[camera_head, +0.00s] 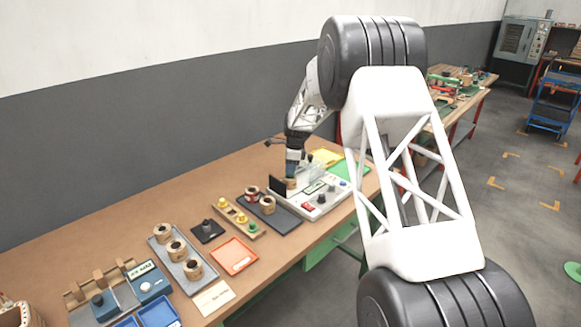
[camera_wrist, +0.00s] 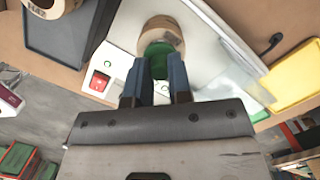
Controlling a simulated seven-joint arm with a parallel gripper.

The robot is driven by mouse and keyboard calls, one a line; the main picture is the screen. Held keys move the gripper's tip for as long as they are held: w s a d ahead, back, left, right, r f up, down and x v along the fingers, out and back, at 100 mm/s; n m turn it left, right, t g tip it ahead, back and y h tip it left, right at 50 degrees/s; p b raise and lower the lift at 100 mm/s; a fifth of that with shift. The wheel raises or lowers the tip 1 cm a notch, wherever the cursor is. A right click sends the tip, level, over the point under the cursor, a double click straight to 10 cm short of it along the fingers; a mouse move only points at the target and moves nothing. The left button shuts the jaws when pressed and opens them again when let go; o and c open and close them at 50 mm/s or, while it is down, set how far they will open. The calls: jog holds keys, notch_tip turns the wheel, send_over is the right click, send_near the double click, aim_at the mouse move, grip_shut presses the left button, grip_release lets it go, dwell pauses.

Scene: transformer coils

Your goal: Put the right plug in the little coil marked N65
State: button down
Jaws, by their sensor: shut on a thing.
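My gripper (camera_wrist: 157,72) has its two blue fingers shut on a green plug (camera_wrist: 158,58) in the wrist view. A tan coil (camera_wrist: 160,30) with a dark mark sits on a white device just beyond the plug. The plug overlaps the coil's near side; I cannot tell how deep it sits in it. The coil's marking is not readable. In the head view my gripper (camera_head: 291,172) is low over the device, and this coil (camera_head: 290,184) shows below it. A rack (camera_head: 229,214) holds several yellow and green plugs to the left.
The white device (camera_head: 323,201) has a red switch (camera_wrist: 98,81) and a clear upright panel (camera_wrist: 215,45) close beside the gripper. A dark tray (camera_head: 283,218) holds two coils. A grey tray (camera_head: 184,270) with three coils and an orange tray (camera_head: 233,257) lie further left.

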jog(key=shift+f, duration=0.45)
jog(key=c, duration=0.6)
grip_release()
jog(key=shift+o, duration=0.2)
jog(key=shift+r, duration=0.1)
jog(key=shift+r, duration=3.05)
